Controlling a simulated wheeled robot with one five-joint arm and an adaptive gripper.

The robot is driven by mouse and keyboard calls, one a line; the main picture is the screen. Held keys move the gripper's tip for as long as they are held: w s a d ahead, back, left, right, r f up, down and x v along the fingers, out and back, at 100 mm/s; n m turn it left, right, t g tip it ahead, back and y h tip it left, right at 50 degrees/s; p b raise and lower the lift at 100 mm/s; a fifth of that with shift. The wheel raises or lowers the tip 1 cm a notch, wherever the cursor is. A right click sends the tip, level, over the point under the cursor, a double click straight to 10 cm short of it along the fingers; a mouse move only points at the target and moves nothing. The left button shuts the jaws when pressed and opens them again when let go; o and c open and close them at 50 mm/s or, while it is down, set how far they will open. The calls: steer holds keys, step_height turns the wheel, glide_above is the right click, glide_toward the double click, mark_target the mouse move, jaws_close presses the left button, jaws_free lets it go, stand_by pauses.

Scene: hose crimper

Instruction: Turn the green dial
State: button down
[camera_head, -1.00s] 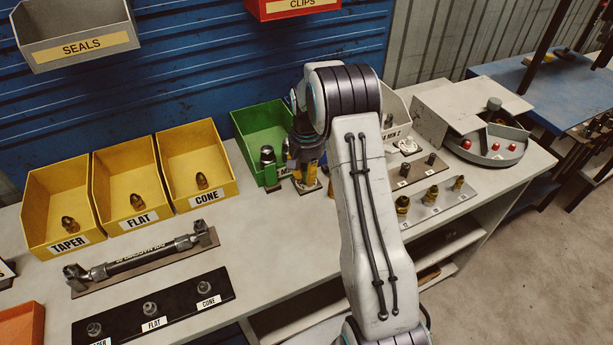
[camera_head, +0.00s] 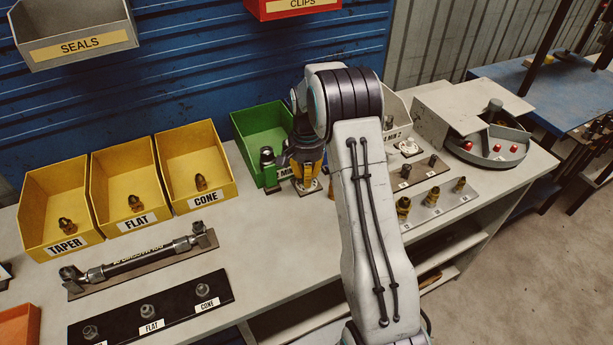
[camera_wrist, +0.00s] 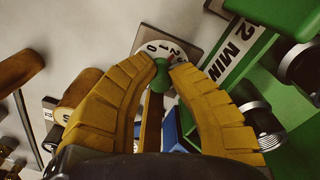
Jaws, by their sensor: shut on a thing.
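The green dial (camera_wrist: 158,78) shows in the wrist view between the yellow fingertips of my gripper (camera_wrist: 163,66). The fingers are shut on it, one on each side. A white scale plate (camera_wrist: 154,47) with the numerals 0, 1 and 2 and a red mark lies behind the dial. In the head view my gripper (camera_head: 308,172) points down at the plate (camera_head: 308,188) in front of the green bin (camera_head: 262,132). The dial itself is hidden there by my fingers.
A green bin labelled "2 MIN" (camera_wrist: 242,40) stands close beside the dial, with dark threaded fittings (camera_wrist: 262,120) near it. Yellow bins (camera_head: 130,195) and a hose on a rack (camera_head: 140,262) are to the left. Brass fittings on a plate (camera_head: 432,205) are to the right.

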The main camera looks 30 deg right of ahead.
steer(key=shift+w, duration=0.1)
steer(key=c, duration=1.2)
jaws_free()
steer(key=shift+n, duration=0.3)
